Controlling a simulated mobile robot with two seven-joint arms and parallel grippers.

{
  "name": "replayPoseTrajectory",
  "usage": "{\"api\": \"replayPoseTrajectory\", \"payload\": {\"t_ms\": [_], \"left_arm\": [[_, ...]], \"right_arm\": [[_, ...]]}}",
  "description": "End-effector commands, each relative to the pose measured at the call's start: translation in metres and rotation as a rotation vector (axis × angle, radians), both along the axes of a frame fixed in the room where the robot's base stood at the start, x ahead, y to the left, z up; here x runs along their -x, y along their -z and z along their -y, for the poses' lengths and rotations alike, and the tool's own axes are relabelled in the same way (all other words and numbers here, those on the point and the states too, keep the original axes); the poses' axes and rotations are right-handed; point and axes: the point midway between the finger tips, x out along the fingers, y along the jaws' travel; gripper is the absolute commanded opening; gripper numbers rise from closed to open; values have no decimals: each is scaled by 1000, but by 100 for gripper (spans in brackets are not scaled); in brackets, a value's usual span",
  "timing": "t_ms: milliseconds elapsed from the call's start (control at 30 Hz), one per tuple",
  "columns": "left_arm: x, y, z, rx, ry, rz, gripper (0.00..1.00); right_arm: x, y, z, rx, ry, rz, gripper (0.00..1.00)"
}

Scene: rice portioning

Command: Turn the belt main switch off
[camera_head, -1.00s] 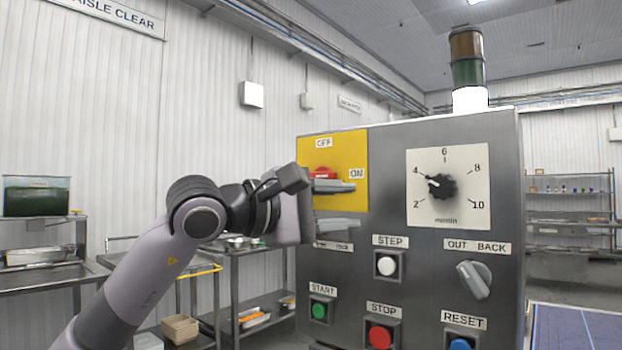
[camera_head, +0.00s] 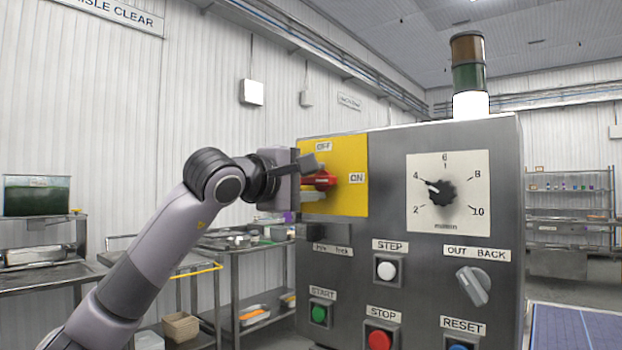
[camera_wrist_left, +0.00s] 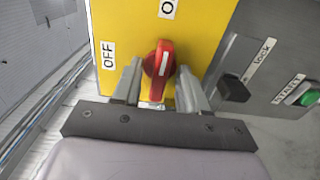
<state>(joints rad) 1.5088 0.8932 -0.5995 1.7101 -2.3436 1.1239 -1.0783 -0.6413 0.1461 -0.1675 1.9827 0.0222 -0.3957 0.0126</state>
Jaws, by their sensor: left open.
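The belt main switch is a red rotary handle (camera_head: 325,181) on a yellow plate (camera_head: 347,200) at the upper left of the grey control box. OFF is printed above it and ON to its right in the head view. In the left wrist view the red handle (camera_wrist_left: 158,68) lies lengthwise toward the ON label at the top, with OFF to the left. My left gripper (camera_head: 309,181) is open. In the wrist view its two fingers (camera_wrist_left: 158,88) stand on either side of the handle, with gaps visible.
Beside the plate are a black lock knob (camera_wrist_left: 234,88), a speed dial (camera_head: 441,192), a STEP button (camera_head: 386,269), an OUT/BACK selector (camera_head: 474,284), and START (camera_head: 320,313) and STOP (camera_head: 380,338) buttons. A steel shelf cart (camera_head: 240,290) stands behind my arm.

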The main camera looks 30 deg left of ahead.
Motion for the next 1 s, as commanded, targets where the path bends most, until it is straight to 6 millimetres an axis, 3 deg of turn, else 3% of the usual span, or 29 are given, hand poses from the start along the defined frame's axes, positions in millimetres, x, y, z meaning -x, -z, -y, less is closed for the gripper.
{"api": "replayPoseTrajectory", "payload": {"t_ms": [167, 300, 667, 1000], "left_arm": [[0, 1, 0, 0, 0, 0, 43], [0, 0, 0, 0, 0, 0, 0], [0, 1, 0, 31, 1, -3, 0], [0, 2, 1, 234, 1, -20, 0]], "right_arm": [[0, 1, 1, 2, 0, -2, 43], [0, 1, 0, 2, 0, -3, 43], [0, -1, -1, -1, -1, 2, 43], [0, 4, -3, -6, -4, -3, 43]]}}
